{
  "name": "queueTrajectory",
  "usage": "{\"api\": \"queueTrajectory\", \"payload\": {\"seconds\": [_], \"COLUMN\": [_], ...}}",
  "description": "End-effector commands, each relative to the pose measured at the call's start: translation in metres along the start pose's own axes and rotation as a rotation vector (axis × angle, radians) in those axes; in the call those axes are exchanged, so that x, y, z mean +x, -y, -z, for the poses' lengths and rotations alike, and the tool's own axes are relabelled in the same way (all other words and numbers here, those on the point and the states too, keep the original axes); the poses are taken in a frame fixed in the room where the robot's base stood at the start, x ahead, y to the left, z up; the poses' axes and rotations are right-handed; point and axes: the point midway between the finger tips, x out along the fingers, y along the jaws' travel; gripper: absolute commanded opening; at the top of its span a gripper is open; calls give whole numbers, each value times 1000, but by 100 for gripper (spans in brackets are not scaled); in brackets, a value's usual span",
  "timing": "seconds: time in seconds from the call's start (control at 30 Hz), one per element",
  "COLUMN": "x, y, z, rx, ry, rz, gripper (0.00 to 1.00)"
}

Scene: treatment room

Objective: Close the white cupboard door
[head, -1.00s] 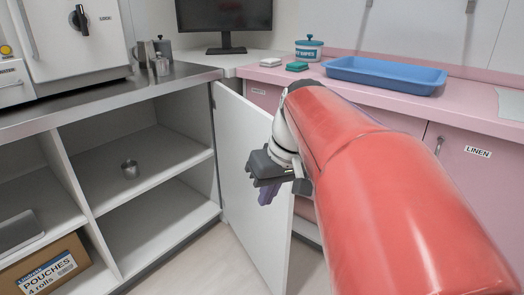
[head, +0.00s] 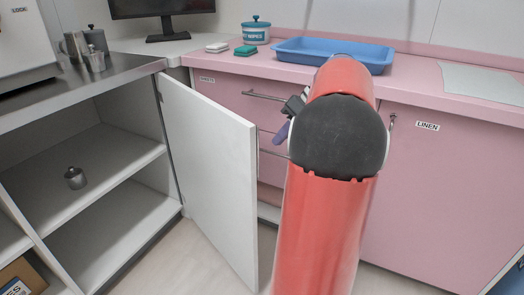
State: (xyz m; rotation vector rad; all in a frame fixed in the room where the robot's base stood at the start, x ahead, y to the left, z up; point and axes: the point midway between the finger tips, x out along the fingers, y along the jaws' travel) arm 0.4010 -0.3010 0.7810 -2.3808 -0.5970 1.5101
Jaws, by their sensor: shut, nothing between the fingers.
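The white cupboard door (head: 212,165) stands open, swung out from its hinged edge near the corner, with its free edge toward me. The open cupboard (head: 105,150) to its left shows its shelves. My gripper (head: 284,125) is mostly hidden behind my red arm. Only its dark body and a purple part show, to the right of the door and apart from it, in front of the pink drawers. The fingertips are hard to make out.
A small metal pot (head: 75,178) sits on the cupboard's shelf. The pink counter (head: 420,85) holds a blue tray (head: 325,52) and a wipes tub (head: 256,31). Pink drawers with bar handles stand behind the door. Some floor (head: 205,262) is clear below the door.

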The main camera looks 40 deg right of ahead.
Motion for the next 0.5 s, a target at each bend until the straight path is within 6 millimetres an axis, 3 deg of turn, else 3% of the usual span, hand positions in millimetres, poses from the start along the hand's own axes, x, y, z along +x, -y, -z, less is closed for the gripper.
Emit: {"api": "queueTrajectory", "payload": {"seconds": [0.13, 0.3, 0.5], "x": [32, 42, 48], "y": [1, 24, 35], "z": [-1, 0, 0], "rx": [0, -1, 0], "ry": [2, 0, 1], "rz": [3, -1, -1], "gripper": [0, 0, 0]}}
